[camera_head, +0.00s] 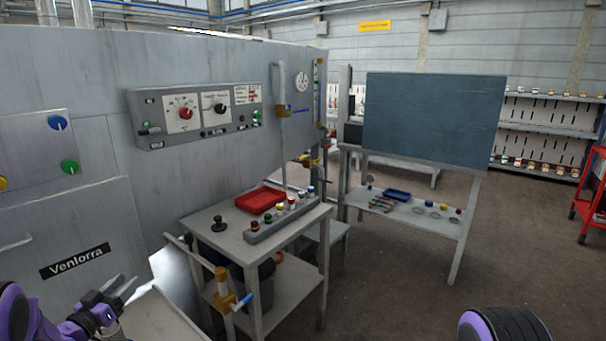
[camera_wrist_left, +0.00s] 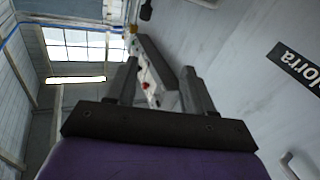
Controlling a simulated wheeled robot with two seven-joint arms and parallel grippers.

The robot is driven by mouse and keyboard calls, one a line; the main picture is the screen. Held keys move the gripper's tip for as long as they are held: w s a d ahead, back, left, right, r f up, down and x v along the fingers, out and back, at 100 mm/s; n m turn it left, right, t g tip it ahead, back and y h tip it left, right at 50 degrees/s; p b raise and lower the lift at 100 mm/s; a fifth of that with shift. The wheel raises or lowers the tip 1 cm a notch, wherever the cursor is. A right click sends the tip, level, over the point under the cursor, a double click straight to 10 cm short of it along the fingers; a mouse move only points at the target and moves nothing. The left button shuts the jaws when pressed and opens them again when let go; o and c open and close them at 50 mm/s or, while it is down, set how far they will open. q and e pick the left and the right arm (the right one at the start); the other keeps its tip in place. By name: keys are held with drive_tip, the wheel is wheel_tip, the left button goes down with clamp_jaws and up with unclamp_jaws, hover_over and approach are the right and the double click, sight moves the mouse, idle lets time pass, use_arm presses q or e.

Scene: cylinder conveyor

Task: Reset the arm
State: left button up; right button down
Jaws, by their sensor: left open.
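My left gripper (camera_head: 122,288) is at the lower left of the head view, in front of the grey machine wall (camera_head: 60,210) and left of the small table. In the left wrist view its two fingers (camera_wrist_left: 160,82) stand apart with nothing between them. Through the gap the machine's control panel (camera_wrist_left: 152,70) shows in the background. My left arm is purple and black. Part of my right arm (camera_head: 502,325) shows as a purple and black rounded link at the bottom right. The right gripper is outside both views.
A grey table (camera_head: 210,240) holds a red tray (camera_head: 261,199), a joystick (camera_head: 219,224) and a box of several colored buttons (camera_head: 282,216). A pipe with a blue-handled valve (camera_head: 240,302) stands before it. A workbench with a dark board (camera_head: 434,115) stands behind.

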use_arm(q)
drive_tip(key=s+d+f+n+g+y, duration=0.4)
drive_tip(key=s+f, duration=0.4)
drive_tip(key=f, duration=0.2)
drive_tip(key=s+d+f+n+g+y, duration=0.3)
drive_tip(key=s+f+n, duration=0.1)
drive_tip(key=s+f, duration=0.6)
drive_tip(key=s+d+f+g, duration=0.2)
drive_tip(key=s+d, duration=0.1)
drive_tip(key=s, duration=0.5)
drive_tip(key=s+d+f+g, duration=0.3)
drive_tip(key=s, duration=0.6)
drive_tip(key=s+d+f+g, duration=0.2)
drive_tip(key=s+d+g, duration=0.1)
drive_tip(key=s, duration=0.5)
drive_tip(key=shift+s+d+f+y+b, duration=0.2)
drive_tip(key=shift+s+d+y+b, duration=0.05)
drive_tip(key=shift+y+b, duration=0.05)
